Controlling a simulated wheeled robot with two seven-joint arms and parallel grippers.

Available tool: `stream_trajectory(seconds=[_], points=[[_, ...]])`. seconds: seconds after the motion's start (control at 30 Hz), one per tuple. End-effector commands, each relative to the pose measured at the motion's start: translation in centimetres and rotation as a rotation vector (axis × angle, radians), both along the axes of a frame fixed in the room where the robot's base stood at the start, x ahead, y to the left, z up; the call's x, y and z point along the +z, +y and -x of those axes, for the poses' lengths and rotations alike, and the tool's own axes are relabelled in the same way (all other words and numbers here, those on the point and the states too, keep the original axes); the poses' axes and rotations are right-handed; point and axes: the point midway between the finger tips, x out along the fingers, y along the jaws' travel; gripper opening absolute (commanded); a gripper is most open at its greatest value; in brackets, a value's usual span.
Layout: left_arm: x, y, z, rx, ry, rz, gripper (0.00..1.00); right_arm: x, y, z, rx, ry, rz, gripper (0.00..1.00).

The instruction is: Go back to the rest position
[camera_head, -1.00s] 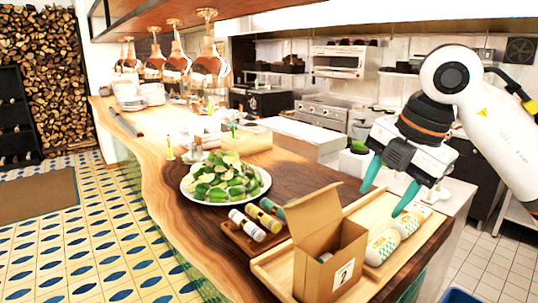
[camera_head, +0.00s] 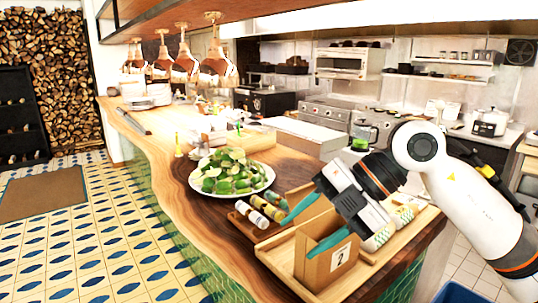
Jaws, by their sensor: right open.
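My right gripper (camera_head: 298,240) reaches in from the right with its two teal fingers spread, pointing down-left. It hangs over the brown cardboard box (camera_head: 312,272), which has a white label with a dark mark like a 2. My left gripper is out of view.
The box stands on a wooden tray (camera_head: 274,262) with white-green rolls (camera_head: 403,216) behind. A small tray of bottles (camera_head: 265,208) and a plate of limes (camera_head: 232,178) sit to the left. Copper lamps (camera_head: 217,68) hang over the counter.

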Motion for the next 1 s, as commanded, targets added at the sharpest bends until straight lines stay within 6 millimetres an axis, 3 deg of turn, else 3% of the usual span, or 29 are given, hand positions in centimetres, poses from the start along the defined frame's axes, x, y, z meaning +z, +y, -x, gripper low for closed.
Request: stream_trajectory(seconds=[0.17, 0.3, 0.43, 0.57, 0.67, 0.77, 0.8, 0.9, 1.0], points=[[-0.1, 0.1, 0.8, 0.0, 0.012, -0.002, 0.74, 0.1, 5.4, 2.9, 0.152, 0.026, -0.406, 0.49], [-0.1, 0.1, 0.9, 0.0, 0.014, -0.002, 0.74, 2.7, 7.6, 4.2, 0.144, 0.048, -0.857, 0.49], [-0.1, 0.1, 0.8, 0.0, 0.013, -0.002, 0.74, 4.6, 6.2, 2.9, -0.032, 0.065, -1.236, 0.49], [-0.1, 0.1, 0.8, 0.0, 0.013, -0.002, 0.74, 3.9, 2.5, -0.2, -0.357, 0.089, -1.514, 0.49], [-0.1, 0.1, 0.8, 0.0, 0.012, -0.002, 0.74, 0.7, -1.2, -2.8, -0.686, 0.122, -1.63, 0.49], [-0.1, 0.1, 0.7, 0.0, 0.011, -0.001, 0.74, -4.8, -5.1, -4.6, -1.053, 0.169, -1.638, 0.49], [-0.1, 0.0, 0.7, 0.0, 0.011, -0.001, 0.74, -7.5, -6.6, -4.8, -1.203, 0.192, -1.609, 0.49], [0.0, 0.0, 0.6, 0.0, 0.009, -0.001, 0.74, -14.5, -9.6, -4.1, -1.537, 0.265, -1.471, 0.49], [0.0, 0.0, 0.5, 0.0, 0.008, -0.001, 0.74, -21.4, -11.9, -1.7, -1.815, 0.352, -1.265, 0.49]])
